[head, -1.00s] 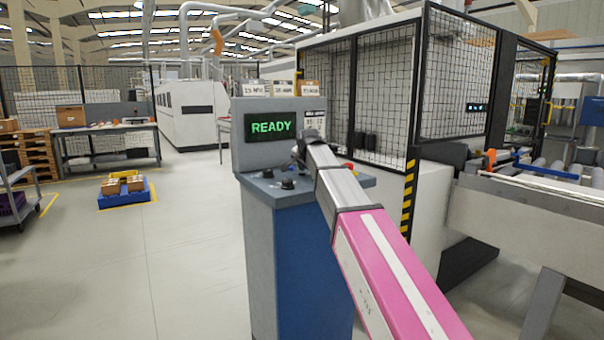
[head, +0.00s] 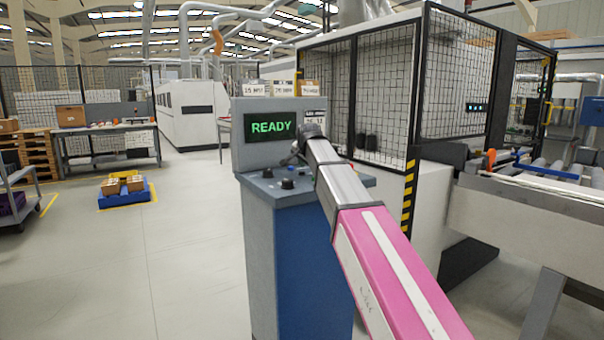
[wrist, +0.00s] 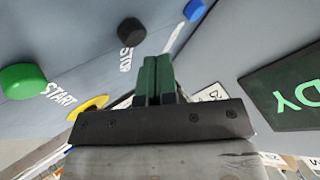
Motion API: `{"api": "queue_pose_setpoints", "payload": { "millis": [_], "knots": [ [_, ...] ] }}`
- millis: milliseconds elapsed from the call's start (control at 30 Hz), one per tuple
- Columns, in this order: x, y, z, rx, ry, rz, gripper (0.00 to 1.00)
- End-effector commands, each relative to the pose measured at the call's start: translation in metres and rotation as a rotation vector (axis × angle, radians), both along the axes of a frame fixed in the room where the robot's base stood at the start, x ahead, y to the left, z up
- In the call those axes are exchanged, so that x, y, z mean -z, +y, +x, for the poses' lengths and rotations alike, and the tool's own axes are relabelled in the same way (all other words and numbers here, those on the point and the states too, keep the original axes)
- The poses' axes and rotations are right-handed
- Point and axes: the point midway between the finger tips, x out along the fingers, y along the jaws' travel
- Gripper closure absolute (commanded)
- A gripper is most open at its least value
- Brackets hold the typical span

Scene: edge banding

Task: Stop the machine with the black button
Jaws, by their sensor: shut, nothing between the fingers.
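The black button (wrist: 131,31) stands on the grey panel in the wrist view, with the word STOP beside it. My gripper (wrist: 158,62) has its two dark green fingers together with nothing between them. Its tips are close to the black button, slightly below and right of it in the picture, and a gap shows between them. The control console (head: 300,250) stands in the middle of the head view. Its display (head: 269,126) reads READY. My arm covers part of the console top in that view.
A green button (wrist: 23,81) marked START, a blue button (wrist: 195,10) and a yellow part (wrist: 88,106) lie around the black button. A fenced machine (head: 385,90) stands behind the console. Open floor (head: 110,270) lies to the left.

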Motion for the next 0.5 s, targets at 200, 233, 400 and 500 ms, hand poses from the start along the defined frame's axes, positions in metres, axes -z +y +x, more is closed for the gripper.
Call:
{"api": "queue_pose_setpoints", "payload": {
  "millis": [200,233,400,500],
  "knots": [
    [-0.014,0.000,0.001,0.000,0.000,0.000,1.00],
    [-0.017,0.000,0.001,-0.001,-0.001,0.001,1.00],
    [-0.031,0.000,0.001,0.000,-0.001,0.000,1.00],
    [-0.040,0.000,0.001,0.000,0.000,0.000,1.00]
  ]
}}
